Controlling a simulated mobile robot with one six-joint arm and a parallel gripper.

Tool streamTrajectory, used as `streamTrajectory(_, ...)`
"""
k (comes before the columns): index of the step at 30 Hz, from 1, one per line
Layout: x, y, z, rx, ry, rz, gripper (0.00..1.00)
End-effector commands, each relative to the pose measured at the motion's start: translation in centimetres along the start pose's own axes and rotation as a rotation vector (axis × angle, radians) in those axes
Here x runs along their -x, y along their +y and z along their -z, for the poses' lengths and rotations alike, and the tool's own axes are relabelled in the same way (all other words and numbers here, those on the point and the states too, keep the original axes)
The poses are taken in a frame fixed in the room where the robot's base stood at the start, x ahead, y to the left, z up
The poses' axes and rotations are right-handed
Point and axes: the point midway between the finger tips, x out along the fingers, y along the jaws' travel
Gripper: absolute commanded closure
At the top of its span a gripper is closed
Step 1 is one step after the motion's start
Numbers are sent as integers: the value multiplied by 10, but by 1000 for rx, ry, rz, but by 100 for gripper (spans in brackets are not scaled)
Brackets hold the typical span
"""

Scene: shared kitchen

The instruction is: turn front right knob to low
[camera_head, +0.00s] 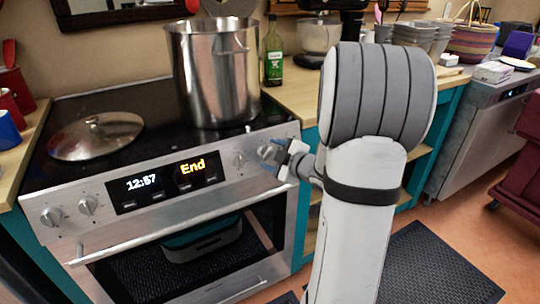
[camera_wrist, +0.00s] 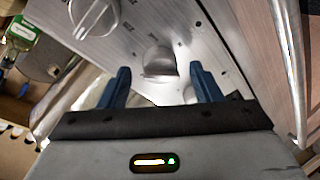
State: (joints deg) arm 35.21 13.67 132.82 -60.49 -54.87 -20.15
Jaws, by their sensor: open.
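The stove's front panel (camera_head: 220,171) has two knobs on its left end and a knob (camera_head: 240,160) right of the lit display. My gripper (camera_head: 277,158) is at the panel's right end and hides part of it. In the wrist view, my gripper (camera_wrist: 160,70) is open, with its two blue fingers apart. A rounded metal knob (camera_wrist: 158,62) shows between and beyond the fingertips, with no clear contact. A second knob (camera_wrist: 95,15) is at the upper left there. The knob markings are too blurred to read surely.
A large steel pot (camera_head: 215,75) and a lid (camera_head: 95,135) stand on the cooktop. A green bottle (camera_head: 273,55) is on the counter behind. The oven door handle (camera_head: 180,232) runs below the panel. A dark mat (camera_head: 435,265) lies on the floor at right.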

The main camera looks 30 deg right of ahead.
Motion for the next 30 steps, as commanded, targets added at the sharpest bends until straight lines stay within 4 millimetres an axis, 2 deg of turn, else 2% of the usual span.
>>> streamTrajectory(4, -11, 0, 0, 0, 0, 1, 42)
streamTrajectory(12, -13, 0, 0, -1, -1, -1, 42)
streamTrajectory(28, -12, 1, -1, -1, -2, -2, 84)
streamTrajectory(30, -12, 1, -1, -10, -2, -4, 84)
